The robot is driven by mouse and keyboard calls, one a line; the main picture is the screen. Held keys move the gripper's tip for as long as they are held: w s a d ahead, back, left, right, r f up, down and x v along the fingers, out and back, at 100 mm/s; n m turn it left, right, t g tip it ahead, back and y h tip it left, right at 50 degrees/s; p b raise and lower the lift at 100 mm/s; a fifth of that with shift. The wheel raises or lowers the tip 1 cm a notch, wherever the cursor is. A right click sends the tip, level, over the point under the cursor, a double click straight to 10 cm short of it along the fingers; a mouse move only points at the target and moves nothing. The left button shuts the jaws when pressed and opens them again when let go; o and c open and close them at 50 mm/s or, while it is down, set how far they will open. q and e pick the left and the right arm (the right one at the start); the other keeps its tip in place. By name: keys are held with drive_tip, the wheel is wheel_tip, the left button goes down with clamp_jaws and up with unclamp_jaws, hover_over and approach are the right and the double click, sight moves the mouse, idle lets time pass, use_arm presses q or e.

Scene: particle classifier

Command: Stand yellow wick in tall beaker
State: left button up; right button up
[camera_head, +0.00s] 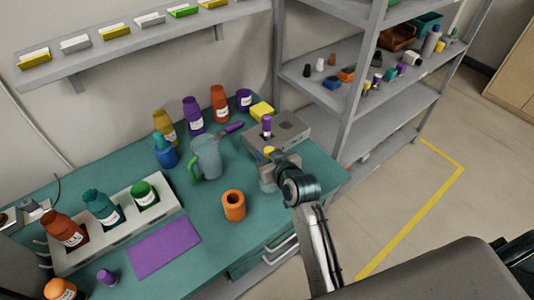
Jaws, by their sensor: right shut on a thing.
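My right gripper (272,165) reaches over the right part of the teal bench, in front of the grey holed block. A small yellow tip (268,151) shows at its fingers. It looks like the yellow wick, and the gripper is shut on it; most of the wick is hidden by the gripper. A greyish, partly see-through shape (266,182) lies just below and left of the gripper; I cannot tell whether it is the tall beaker. A clear jug (207,157) with a green handle stands to the left. My left gripper is not in view.
The grey block (291,131) holds an upright purple stick (267,122); a yellow box (261,110) is behind it. An orange cup (233,205) stands in front left. Several bottles line the back. A white rack (104,246) and purple mat (163,247) lie left.

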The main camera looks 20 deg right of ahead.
drive_tip(key=shift+w+f, duration=0.1)
drive_tip(key=shift+f, duration=0.5)
